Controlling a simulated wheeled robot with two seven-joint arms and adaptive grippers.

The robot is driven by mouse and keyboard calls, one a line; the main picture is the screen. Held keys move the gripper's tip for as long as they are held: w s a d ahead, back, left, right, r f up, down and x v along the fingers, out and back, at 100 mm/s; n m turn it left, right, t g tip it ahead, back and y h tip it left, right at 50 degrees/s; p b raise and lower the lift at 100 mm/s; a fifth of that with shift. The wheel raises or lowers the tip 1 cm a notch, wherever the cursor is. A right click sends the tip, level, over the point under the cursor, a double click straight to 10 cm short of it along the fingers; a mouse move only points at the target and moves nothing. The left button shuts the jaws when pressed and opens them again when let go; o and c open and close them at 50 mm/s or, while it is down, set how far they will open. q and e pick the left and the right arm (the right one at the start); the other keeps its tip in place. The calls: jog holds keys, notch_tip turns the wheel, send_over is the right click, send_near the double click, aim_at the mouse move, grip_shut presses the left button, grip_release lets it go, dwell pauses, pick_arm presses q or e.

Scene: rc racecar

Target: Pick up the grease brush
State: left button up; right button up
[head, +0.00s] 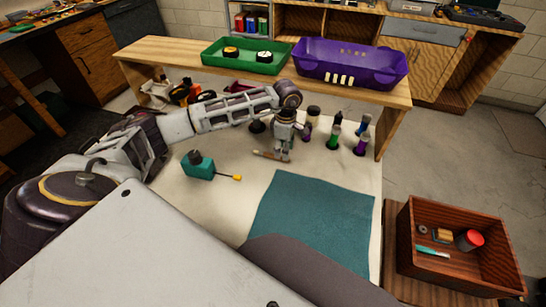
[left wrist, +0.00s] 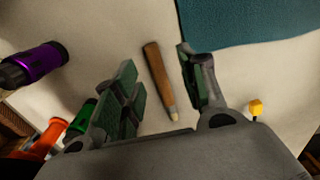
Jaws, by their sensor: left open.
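The grease brush (head: 266,155), a short wooden handle with a pale tip, lies on the pale tabletop (head: 222,215) below my left gripper (head: 284,152). In the left wrist view the brush (left wrist: 157,75) shows between the two spread dark green fingers of the left gripper (left wrist: 160,74). The fingers stand apart on either side of it in that picture, with no contact visible. The gripper is open and empty. In the head view the gripper is close beside the brush's right end; its exact height above the table is hard to tell. My right gripper does not show.
Several bottles (head: 334,138) stand right of the left gripper. A teal mat (head: 315,220) lies in front. A teal tool with a yellow tip (head: 200,166) is at left. A wooden shelf behind holds a green tray (head: 215,56) and a purple bin (head: 350,62). A wooden box (head: 408,262) is at right.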

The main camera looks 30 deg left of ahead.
aim_at(271, 156)
pick_arm(q)
jog(key=shift+w+f, duration=0.2)
jog(key=shift+f, duration=1.1)
jog(key=shift+w+f, duration=0.15)
jog(key=shift+f, duration=1.15)
jog(key=c, duration=0.9)
